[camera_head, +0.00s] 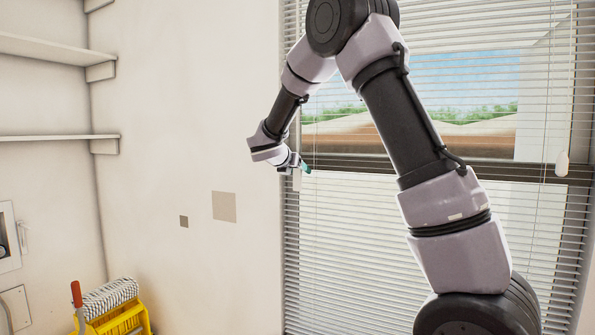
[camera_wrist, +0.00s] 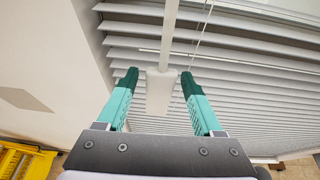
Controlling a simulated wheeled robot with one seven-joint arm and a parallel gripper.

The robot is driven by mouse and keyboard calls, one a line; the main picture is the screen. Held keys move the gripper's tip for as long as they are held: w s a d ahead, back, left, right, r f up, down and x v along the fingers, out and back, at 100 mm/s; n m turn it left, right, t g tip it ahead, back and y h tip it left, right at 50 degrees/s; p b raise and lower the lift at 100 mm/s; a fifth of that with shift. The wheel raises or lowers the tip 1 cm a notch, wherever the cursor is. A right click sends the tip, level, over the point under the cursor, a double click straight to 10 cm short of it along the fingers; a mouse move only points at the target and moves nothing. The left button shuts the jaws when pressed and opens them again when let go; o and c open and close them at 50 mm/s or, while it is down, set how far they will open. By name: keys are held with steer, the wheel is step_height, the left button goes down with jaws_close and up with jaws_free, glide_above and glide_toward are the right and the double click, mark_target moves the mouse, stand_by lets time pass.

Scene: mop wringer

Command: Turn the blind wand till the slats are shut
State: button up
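The blind (camera_head: 350,230) hangs over the window, and its slats (camera_wrist: 240,60) are parted: sky, trees and ground show between them in the head view. The white wand (camera_wrist: 168,35) hangs at the blind's left side and ends in a wider white handle (camera_wrist: 158,95). My gripper (camera_wrist: 160,76), with teal fingers and dark tips, is open around the handle, one finger on each side. Small gaps show between the handle and both fingertips. In the head view my gripper (camera_head: 303,168) is small at the blind's left edge, and contact there cannot be made out.
A pull cord with a white tassel (camera_head: 562,163) hangs at the blind's right. Shelves (camera_head: 60,137) are on the left wall. A yellow mop wringer (camera_head: 120,315) with a red handle stands at the lower left. The wall left of the blind is flat, with two small patches.

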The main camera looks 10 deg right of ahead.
jaws_close()
steer(key=shift+m+h, duration=0.4)
steer(key=shift+h, duration=0.1)
steer(key=m+g+h, duration=0.2)
steer(key=m+g, duration=0.1)
steer(key=g, duration=0.1)
steer(key=shift+a+m+h, duration=0.1)
steer(key=shift+m+h, duration=0.3)
steer(key=shift+m+g+h, duration=1)
steer(key=shift+m+g, duration=1.3)
steer(key=shift+g, duration=0.4)
steer(key=shift+o, duration=0.9)
jaws_free()
